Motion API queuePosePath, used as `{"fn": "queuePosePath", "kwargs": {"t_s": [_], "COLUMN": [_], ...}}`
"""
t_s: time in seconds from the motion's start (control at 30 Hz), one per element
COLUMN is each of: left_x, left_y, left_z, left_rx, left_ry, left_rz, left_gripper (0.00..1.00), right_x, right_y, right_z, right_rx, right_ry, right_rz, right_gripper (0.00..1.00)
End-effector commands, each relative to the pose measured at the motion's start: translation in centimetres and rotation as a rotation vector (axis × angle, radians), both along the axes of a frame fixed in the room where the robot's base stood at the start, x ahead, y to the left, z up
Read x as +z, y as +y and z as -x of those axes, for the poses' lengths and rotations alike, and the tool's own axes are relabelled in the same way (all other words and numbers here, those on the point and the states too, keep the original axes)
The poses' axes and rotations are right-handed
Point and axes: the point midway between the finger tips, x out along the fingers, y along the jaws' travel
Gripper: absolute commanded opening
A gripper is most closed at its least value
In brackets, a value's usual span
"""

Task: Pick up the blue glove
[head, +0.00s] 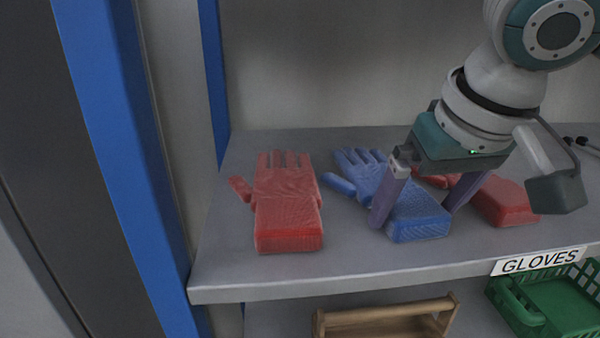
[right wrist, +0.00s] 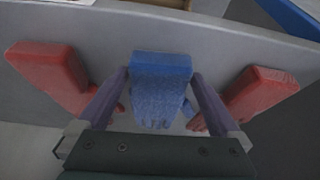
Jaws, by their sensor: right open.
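The blue glove (head: 416,215) lies on the grey shelf (head: 240,275) in the head view, between two red gloves, with its fingers toward the back. My right gripper (head: 412,212) is open above it, with one finger on each side of the glove. In the right wrist view the blue glove (right wrist: 160,80) lies between the two open fingers (right wrist: 160,78). The gripper hides part of the glove's middle. I cannot tell whether the fingers touch it. My left gripper is not in view.
A red glove (head: 287,205) lies to the left and another red glove (head: 506,201) to the right, partly behind my gripper. A GLOVES label (head: 540,261) is on the shelf's front edge. Below are a green basket (head: 545,302) and a wooden carrier (head: 385,316). A blue post (head: 115,130) stands at left.

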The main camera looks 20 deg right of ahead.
Motion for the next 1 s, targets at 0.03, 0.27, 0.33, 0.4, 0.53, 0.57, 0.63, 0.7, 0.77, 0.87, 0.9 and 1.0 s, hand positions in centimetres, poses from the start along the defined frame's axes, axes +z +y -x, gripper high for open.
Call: {"fn": "queuePosePath", "kwargs": {"t_s": [0.03,0.27,0.33,0.4,0.53,0.57,0.63,0.7,0.77,0.87,0.9,1.0], "left_x": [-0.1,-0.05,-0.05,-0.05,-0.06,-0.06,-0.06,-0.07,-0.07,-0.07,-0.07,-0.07], "left_y": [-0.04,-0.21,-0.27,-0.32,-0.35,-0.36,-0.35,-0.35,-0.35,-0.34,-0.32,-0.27], "left_z": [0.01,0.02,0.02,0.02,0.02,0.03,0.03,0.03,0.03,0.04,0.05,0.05], "left_rx": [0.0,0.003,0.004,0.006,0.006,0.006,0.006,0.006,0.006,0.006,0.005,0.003], "left_ry": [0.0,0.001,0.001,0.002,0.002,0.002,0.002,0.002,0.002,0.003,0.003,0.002], "left_rz": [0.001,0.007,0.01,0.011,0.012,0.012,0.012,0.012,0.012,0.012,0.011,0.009], "left_gripper": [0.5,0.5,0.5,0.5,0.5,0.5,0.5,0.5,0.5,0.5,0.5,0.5], "right_x": [-0.24,-0.21,-0.2,-0.21,-0.2,-0.2,-0.2,-0.19,-0.19,-0.17,-0.17,-0.17], "right_y": [0.0,-0.01,-0.01,-0.01,-0.02,-0.02,-0.02,-0.03,-0.03,-0.03,-0.03,-0.03], "right_z": [-0.09,-0.11,-0.11,-0.1,-0.1,-0.1,-0.1,-0.1,-0.1,-0.11,-0.11,-0.11], "right_rx": [0.0,0.001,0.001,0.001,0.001,0.001,0.001,0.001,0.001,0.001,0.001,0.001], "right_ry": [0.0,-0.001,-0.001,-0.001,-0.001,-0.001,-0.001,-0.001,-0.001,-0.002,-0.002,-0.002], "right_rz": [-0.001,0.0,0.0,0.001,0.001,0.001,0.001,0.001,0.001,0.001,0.001,0.001], "right_gripper": [1.0,0.98,0.9,0.82,0.67,0.64,0.56,0.48,0.41,0.34,0.34,0.34]}}
